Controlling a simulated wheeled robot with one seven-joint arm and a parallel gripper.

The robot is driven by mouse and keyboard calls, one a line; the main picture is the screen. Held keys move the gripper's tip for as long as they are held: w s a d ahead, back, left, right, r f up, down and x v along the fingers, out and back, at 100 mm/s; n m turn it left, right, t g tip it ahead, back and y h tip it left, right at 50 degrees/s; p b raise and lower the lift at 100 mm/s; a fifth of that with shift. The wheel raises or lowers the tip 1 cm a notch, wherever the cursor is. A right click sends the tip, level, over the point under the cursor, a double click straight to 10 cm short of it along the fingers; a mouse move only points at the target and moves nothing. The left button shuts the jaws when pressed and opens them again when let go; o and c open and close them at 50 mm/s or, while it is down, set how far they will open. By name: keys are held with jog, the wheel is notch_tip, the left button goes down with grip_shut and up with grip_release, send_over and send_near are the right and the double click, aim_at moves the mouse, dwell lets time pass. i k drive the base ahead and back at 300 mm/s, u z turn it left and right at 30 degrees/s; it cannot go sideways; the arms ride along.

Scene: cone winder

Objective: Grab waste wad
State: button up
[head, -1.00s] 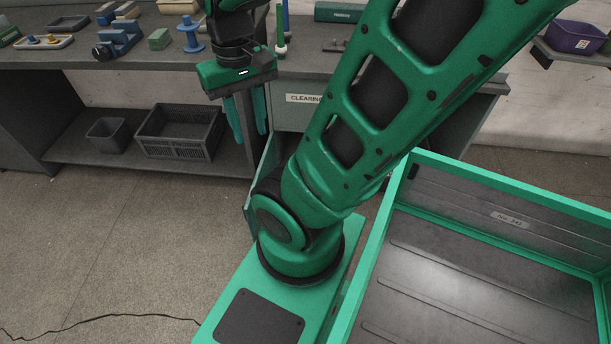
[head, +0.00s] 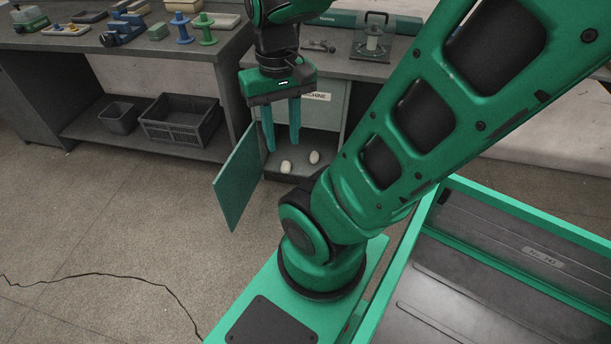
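Two small off-white lumps that look like waste wads lie on the floor of the open cabinet under the bench: one wad (head: 286,167) is nearer and to the left, the other wad (head: 314,157) is farther right. My gripper (head: 284,146) points down in front of the cabinet opening, its two long teal fingers apart with nothing between them. In the picture the fingertips sit just above the left wad; the remaining depth between them is hard to judge.
The green cabinet door (head: 240,176) stands open, left of my gripper. A grey crate (head: 181,124) and a smaller bin (head: 119,117) sit on the left bench's lower shelf. Spools, a blue one (head: 182,28) and a green one (head: 205,28), stand on top.

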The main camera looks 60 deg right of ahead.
aim_at(314, 158)
jog(key=u, duration=0.05)
jog(key=k, duration=0.9)
jog(key=z, duration=1.15)
jog(key=i, duration=1)
